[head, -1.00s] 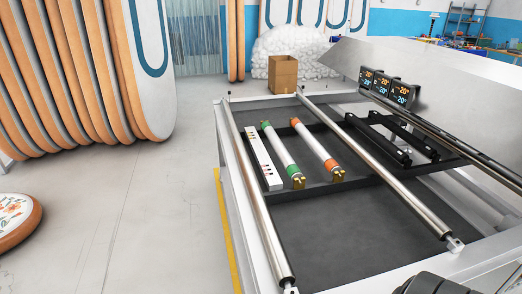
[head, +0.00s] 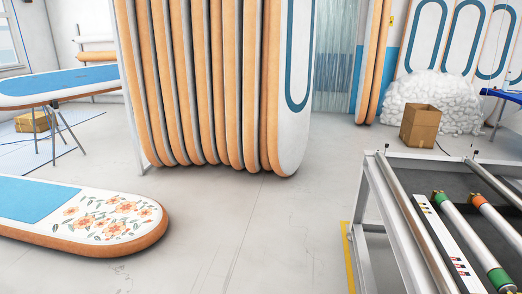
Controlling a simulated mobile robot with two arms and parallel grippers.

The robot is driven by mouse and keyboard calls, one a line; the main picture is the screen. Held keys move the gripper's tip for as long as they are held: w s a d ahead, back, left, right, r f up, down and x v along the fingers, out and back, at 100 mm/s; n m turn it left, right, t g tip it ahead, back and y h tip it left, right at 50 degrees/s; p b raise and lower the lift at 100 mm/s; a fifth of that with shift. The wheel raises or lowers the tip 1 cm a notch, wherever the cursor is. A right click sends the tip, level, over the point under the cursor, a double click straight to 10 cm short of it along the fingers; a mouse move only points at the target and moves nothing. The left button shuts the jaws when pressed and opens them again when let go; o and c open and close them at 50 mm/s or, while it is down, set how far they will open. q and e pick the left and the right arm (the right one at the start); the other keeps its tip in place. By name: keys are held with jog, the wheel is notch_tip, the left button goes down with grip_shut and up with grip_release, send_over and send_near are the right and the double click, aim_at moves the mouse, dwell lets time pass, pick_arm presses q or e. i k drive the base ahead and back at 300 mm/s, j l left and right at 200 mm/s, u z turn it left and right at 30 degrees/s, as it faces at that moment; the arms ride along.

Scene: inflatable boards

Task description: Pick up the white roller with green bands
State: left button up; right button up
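The white roller with green bands (head: 468,238) lies in the dark tray of the metal frame table at the lower right of the head view. Its far green end and near green band both show; the near tip is cut off by the picture edge. A white strip with small markings (head: 447,248) lies just left of it. A white roller with orange bands (head: 497,219) lies to its right, partly out of view. Neither of my grippers shows, and nothing touches the green-banded roller.
The metal frame table (head: 405,240) has a steel bar along its left side. A cardboard box (head: 419,126) stands behind it. Stacked boards (head: 210,80) stand at the back, and a flowered board (head: 105,218) lies at left. The grey floor between is clear.

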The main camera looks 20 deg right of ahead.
aim_at(500, 279)
jog(key=i+l+z, duration=0.1)
jog(key=i+z, duration=0.35)
jog(key=i, duration=0.25)
jog(key=i+j+z, duration=0.2)
jog(key=i+z, duration=0.25)
jog(key=i, duration=0.25)
jog(key=i+z, duration=0.35)
jog(key=i, duration=0.2)
jog(key=i+j+z, duration=0.3)
jog(key=i, duration=0.2)
